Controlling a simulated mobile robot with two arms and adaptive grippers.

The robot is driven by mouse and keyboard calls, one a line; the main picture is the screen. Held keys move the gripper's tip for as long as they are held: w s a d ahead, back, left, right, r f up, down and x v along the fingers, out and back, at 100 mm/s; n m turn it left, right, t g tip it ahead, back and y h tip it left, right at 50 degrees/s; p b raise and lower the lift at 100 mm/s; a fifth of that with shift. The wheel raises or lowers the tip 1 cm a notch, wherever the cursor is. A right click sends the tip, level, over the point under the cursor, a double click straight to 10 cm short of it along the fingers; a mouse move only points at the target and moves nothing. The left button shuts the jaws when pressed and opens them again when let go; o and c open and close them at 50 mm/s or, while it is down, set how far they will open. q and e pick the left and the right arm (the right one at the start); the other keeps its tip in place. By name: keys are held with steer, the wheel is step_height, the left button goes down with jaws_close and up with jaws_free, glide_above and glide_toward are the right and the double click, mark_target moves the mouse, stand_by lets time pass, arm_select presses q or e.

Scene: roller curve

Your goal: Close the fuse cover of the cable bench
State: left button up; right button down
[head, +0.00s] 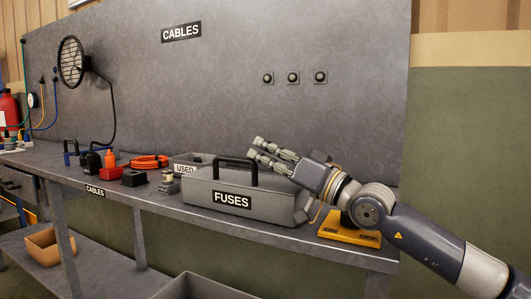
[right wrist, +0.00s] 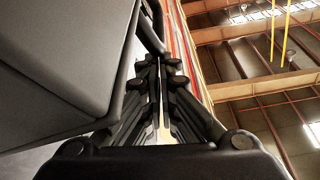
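A grey box labelled FUSES (head: 270,205) stands on the bench. Its grey top with a black handle (head: 236,161) looks like the fuse cover; I cannot tell whether it lies fully down. My right gripper (head: 258,147) is over the right part of the box, its fingers pointing left, close to the handle's right side in the picture. I see nothing between its fingers, which are close together. In the right wrist view, the fingers (right wrist: 159,64) meet with only a thin slit between them, and a dark grey box surface (right wrist: 60,60) fills the left. My left gripper is not in view.
A box labelled USED (head: 186,168) stands behind the fuse box. Small parts and an orange cable coil (head: 149,161) lie left of it. A yellow plate (head: 349,232) is under my right wrist. The grey back panel (head: 250,80) rises behind the bench.

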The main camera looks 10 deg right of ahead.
steer(key=shift+s+d+f, duration=0.25)
steer(key=shift+d+f, duration=0.1)
steer(key=s+d, duration=0.9)
steer(key=d, duration=0.1)
steer(key=shift+s+d, duration=0.2)
steer(key=shift+s, duration=0.05)
steer(key=shift+f, duration=0.1)
